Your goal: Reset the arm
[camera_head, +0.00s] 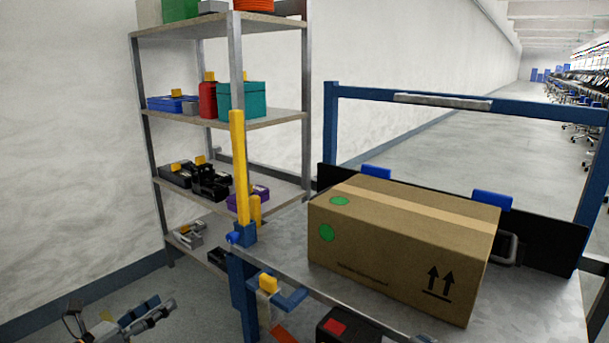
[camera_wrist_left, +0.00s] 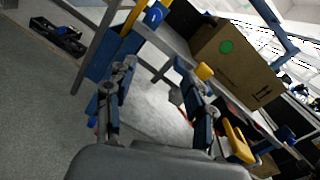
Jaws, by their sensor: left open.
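My left gripper (camera_head: 158,307) is low at the left in the head view, above the grey floor and in front of the shelf. In the left wrist view its two fingers (camera_wrist_left: 155,66) stand apart with nothing between them. It is clear of the shelf and left of the cart. My right gripper is in neither view.
A blue-framed cart (camera_head: 412,97) carries a cardboard box (camera_head: 390,250) with green dots, which also shows in the left wrist view (camera_wrist_left: 232,62). A grey shelf (camera_head: 290,119) with tools and cases stands at the left wall. Floor between gripper and wall is free.

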